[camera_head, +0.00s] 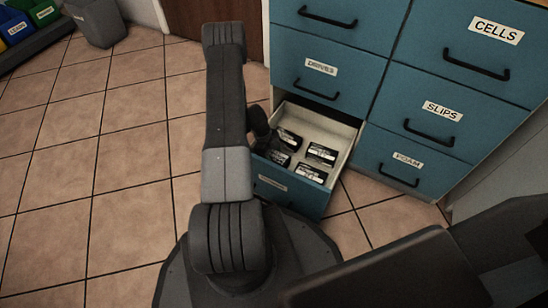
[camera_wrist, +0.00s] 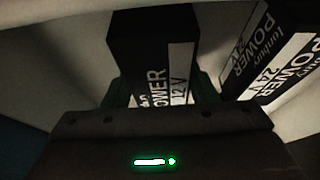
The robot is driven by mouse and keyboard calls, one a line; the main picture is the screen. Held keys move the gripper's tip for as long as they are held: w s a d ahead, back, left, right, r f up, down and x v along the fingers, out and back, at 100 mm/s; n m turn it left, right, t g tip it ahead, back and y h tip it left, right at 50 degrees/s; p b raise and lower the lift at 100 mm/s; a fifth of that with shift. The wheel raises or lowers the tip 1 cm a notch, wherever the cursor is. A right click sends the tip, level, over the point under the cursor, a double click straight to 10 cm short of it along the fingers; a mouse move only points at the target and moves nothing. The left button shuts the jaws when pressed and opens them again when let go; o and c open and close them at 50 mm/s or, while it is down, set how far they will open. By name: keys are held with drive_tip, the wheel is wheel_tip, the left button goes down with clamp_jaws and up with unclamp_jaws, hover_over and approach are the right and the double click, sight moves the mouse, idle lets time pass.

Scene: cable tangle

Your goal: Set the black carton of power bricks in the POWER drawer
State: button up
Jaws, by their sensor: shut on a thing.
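The low drawer (camera_head: 338,127) of the blue cabinet stands pulled open; its label is too small to read. Several black cartons with white labels lie in it, one of them at the right (camera_head: 321,154). The held carton is inside the pale drawer. Another black carton (camera_wrist: 270,50), labelled POWER 24 V, lies just right of it. In the head view my arm hides part of the gripper at the drawer's left side.
Closed blue drawers marked DRIVES (camera_head: 321,67), CELLS (camera_head: 495,32), SLIPS (camera_head: 443,111) and FOAM (camera_head: 408,160) surround the open one. A grey bin (camera_head: 97,20) and coloured bins (camera_head: 42,12) stand far left. The tiled floor (camera_head: 100,150) at left is clear.

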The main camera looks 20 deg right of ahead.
drive_tip(key=o, duration=1.2)
drive_tip(key=p+v, duration=0.4)
drive_tip(key=v, duration=0.8)
drive_tip(key=shift+r, duration=0.15)
